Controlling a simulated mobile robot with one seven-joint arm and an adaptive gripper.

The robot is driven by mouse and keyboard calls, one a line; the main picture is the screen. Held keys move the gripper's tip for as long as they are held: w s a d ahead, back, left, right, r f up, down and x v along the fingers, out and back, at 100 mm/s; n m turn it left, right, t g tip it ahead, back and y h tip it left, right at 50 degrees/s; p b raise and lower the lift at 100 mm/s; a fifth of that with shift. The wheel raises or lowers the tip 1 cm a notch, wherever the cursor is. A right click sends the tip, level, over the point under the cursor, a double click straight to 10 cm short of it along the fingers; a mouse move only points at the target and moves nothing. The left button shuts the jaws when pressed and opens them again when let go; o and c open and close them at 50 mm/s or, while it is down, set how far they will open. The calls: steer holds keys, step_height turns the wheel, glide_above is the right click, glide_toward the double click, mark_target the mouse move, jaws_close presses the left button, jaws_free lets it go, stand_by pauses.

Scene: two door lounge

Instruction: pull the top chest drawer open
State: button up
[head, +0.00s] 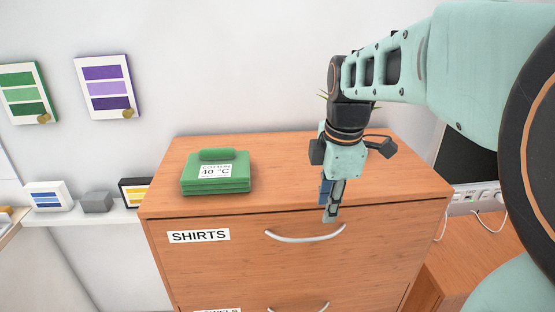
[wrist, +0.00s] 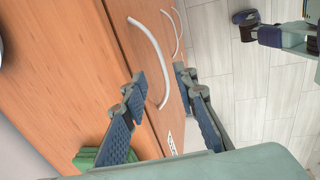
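The wooden chest (head: 290,170) has a top drawer (head: 200,265) labelled SHIRTS (head: 199,236), and it looks closed. Its curved white handle (head: 305,235) is on the drawer front; it also shows in the wrist view (wrist: 153,45). My gripper (head: 331,217) points down at the chest's front edge, near the right part of the handle. In the wrist view my gripper (wrist: 160,76) has its two fingers apart with nothing held. The lower part of the handle appears between the fingers there, and I see no clear contact. Exact depth to the handle is hard to tell.
A green folded cloth stack (head: 215,173) lies on the chest top. A second drawer handle (head: 300,307) is below. A white shelf (head: 85,217) with small boxes is at left, and a wooden unit (head: 465,255) at right. Tiled floor (wrist: 245,100) is clear before the chest.

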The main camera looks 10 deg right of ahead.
mark_target(320, 238)
steer(key=f+b, duration=0.2)
steer(key=f, duration=0.1)
steer(key=w+f+b, duration=0.1)
steer(key=f+b, duration=0.2)
steer(key=f, duration=0.1)
steer(key=w+f+b, duration=0.1)
steer(key=f+b, duration=0.1)
steer(key=f, duration=0.1)
steer(key=shift+w+f+b, duration=0.2)
steer(key=shift+f+b, duration=0.05)
steer(key=shift+b, duration=0.05)
steer(key=shift+c, duration=0.7)
jaws_close()
